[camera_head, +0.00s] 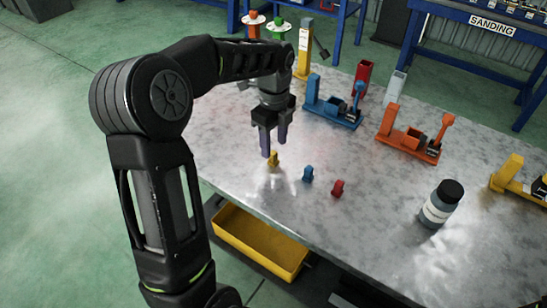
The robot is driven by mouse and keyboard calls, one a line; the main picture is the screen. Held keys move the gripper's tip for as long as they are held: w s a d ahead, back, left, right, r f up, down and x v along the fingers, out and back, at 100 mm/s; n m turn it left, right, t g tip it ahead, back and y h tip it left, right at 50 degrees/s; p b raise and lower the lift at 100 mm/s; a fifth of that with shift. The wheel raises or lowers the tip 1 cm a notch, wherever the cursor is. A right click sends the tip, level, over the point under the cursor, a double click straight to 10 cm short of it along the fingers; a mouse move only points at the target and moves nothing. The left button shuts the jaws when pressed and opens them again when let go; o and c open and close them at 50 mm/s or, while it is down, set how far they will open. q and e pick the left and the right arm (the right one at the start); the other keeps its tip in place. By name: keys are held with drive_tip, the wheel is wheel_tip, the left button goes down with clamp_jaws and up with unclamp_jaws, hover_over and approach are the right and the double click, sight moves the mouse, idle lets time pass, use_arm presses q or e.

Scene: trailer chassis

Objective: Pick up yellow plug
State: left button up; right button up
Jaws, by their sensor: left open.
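The yellow plug (273,159) stands on the grey metal table (330,230), near its left front edge. My left gripper (274,148) is open and points down just above and behind the yellow plug. Its fingers look close to the plug, but whether they are around it or touching it I cannot tell. A blue plug (308,174) and a red plug (337,188) stand in a row to the right of the yellow one. My right gripper is not in view.
A blue fixture (332,112), an orange fixture (407,147) and a yellow fixture (507,173) stand farther back and right. A dark bottle (440,204) stands at the right. A yellow bin (260,243) sits below the table's front edge. The table front between plugs and bottle is clear.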

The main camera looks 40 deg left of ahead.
sight(273, 152)
use_arm(q)
drive_tip(key=shift+a+f+p, duration=0.15)
drive_tip(key=shift+f+p, duration=0.35)
drive_tip(key=shift+f, duration=2.15)
clamp_jaws()
